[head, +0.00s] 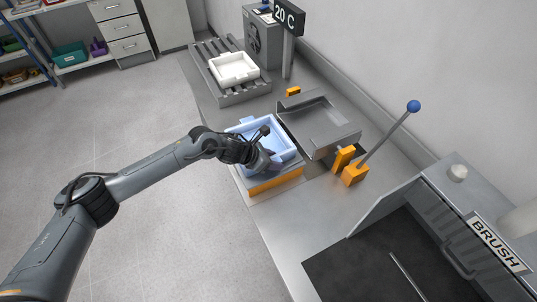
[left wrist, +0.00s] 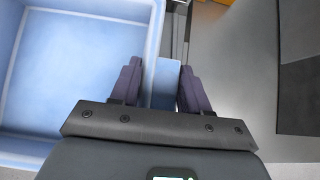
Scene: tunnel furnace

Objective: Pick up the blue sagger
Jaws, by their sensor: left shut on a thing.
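The blue sagger (head: 283,134) is a pale blue open square tray with tabs on its sides. It is at an orange-edged stand (head: 276,183) in the middle of the bench in the head view. In the left wrist view the sagger (left wrist: 75,75) fills the upper left and its inside looks empty. My left gripper (head: 268,161) reaches in from the left over the sagger's near side. In the left wrist view the dark fingers of my left gripper (left wrist: 159,88) are on either side of a blue tab, shut on it. My right gripper is not in view.
A white sagger (head: 234,68) sits on a grey roller rack (head: 230,88) farther back. A grey metal tray (head: 318,119) stands right of the blue sagger. A blue-knobbed lever (head: 389,138) rises from an orange base.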

